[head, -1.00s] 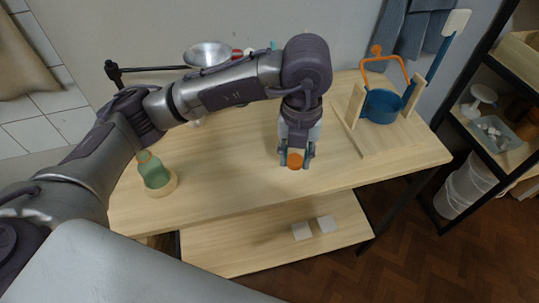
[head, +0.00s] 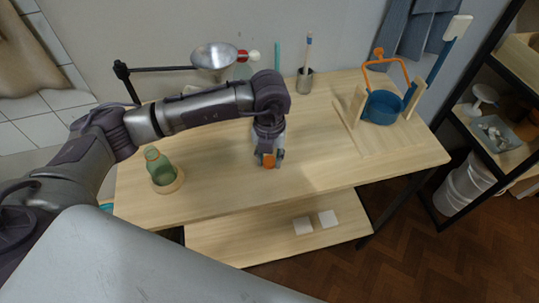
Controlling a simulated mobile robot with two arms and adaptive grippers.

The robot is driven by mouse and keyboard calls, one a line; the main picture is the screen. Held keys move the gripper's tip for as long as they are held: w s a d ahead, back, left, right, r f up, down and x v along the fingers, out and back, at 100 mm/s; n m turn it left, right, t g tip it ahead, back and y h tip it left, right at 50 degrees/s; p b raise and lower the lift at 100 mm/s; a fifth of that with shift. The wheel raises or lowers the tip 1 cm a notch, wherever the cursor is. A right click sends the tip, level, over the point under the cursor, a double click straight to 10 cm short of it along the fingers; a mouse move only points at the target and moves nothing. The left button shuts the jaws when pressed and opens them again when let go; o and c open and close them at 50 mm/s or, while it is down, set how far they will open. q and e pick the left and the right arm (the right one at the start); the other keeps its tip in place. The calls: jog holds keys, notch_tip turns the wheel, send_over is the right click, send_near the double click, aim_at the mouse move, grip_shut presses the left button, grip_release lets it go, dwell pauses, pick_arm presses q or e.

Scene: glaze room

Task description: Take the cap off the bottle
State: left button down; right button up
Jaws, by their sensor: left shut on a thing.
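A green bottle (head: 160,166) stands at the left of the wooden table, in a round light wood holder (head: 176,184). No cap shows on its top. My left gripper (head: 268,161) points down over the middle of the table, to the right of the bottle and apart from it. It is shut on an orange cap (head: 268,160). I cannot tell whether the cap touches the tabletop. My right gripper is not in view.
A metal funnel on a black arm (head: 214,56) stands behind the bottle. A cup with a brush (head: 305,80) is at the back. A blue pot (head: 382,106) hangs in a wooden stand at the right. The front middle of the table (head: 300,178) is clear.

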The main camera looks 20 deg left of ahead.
pick_arm(q)
jog(key=shift+f, duration=0.15)
jog(key=c, duration=0.8)
grip_release()
